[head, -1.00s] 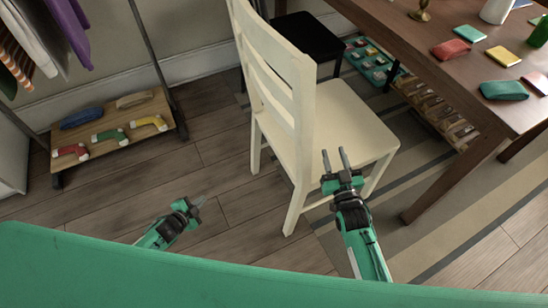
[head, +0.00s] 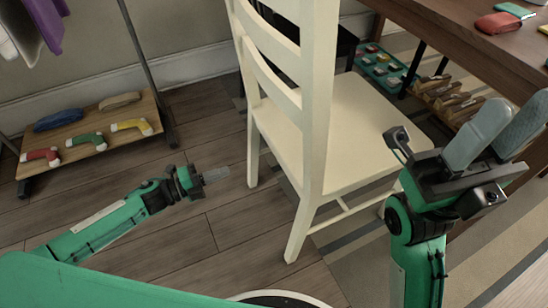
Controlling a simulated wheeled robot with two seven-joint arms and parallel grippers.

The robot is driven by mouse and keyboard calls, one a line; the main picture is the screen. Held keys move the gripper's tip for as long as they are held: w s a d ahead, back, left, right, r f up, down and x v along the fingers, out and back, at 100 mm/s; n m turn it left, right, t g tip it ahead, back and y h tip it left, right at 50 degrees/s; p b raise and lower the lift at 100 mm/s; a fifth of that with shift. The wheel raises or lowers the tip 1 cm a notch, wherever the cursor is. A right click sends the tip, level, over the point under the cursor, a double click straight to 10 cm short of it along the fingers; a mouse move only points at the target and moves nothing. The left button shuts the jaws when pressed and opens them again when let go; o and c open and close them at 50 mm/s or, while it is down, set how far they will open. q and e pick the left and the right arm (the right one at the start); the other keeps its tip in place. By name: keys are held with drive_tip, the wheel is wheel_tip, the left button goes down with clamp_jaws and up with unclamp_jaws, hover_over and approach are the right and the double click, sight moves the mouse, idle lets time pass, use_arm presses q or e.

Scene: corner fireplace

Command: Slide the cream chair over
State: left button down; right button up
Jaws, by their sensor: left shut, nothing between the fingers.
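The cream chair (head: 345,130) stands upright on the wooden floor in the middle of the head view, its slatted back towards me and its seat towards the table. My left gripper (head: 224,174) is shut and empty, low to the left of the chair and apart from it, pointing at its rear legs. My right gripper (head: 514,103) is raised close to the camera, to the right of the chair seat. Its two fingers are apart with nothing between them. It covers part of the table side and the floor behind.
A brown table (head: 440,24) with small coloured items stands at the right. A black chair (head: 345,42) is behind the cream one. A low wooden rack (head: 95,128) with socks stands at the left. A striped rug (head: 365,238) lies under the chair.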

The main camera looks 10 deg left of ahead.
use_arm(q)
approach(273, 154)
drive_tip(key=x, duration=0.5)
drive_tip(key=shift+d+r, duration=0.25)
drive_tip(key=shift+d, duration=0.05)
drive_tip(key=shift+w+d, duration=0.4)
drive_tip(key=shift+d, duration=0.2)
